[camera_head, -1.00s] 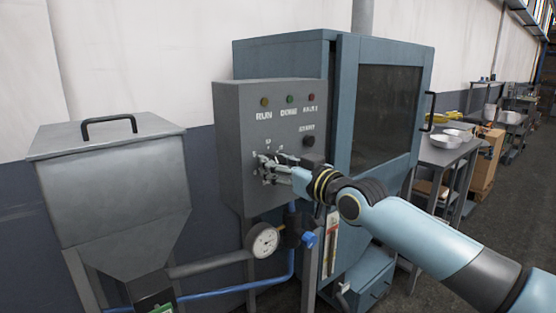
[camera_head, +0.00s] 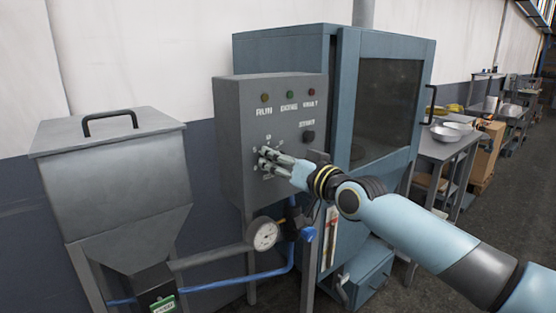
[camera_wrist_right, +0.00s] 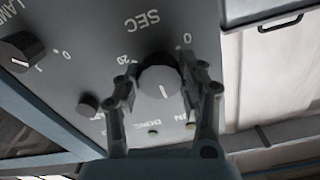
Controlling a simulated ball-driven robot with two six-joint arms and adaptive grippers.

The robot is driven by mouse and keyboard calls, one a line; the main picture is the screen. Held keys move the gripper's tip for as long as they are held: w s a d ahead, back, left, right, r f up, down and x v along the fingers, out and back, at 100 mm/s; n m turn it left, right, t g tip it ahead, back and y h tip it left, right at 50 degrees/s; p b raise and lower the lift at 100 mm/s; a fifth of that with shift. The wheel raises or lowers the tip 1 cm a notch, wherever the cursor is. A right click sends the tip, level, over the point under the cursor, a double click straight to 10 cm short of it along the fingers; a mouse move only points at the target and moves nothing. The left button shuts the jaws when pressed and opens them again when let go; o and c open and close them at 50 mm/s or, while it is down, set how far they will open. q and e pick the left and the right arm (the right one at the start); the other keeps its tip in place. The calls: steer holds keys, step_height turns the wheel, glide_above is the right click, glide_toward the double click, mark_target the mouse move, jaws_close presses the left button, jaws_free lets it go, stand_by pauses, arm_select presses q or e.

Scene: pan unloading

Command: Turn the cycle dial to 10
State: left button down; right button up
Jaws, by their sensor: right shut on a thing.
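The cycle dial (camera_wrist_right: 158,83) is a dark round knob with a grey face on the grey control panel (camera_head: 235,130). In the right wrist view its white mark points down, away from the SEC lettering; 0 and 20 are printed at its upper sides, and I cannot read a 10. My right gripper (camera_wrist_right: 160,90) is shut on the dial, one finger on each side. In the head view my right gripper (camera_head: 265,159) is against the panel and mostly hides the dial. My left gripper is not in view.
A blue cabinet with a dark window (camera_head: 385,110) stands to the right. A grey hopper (camera_head: 110,185) stands at left. A gauge (camera_head: 263,234) is below the panel.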

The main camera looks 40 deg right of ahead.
mark_target(268, 112)
steer(key=o, duration=1.2)
steer(key=shift+r, duration=0.1)
step_height(268, 112, up, 10)
steer(key=shift+f, duration=0.1)
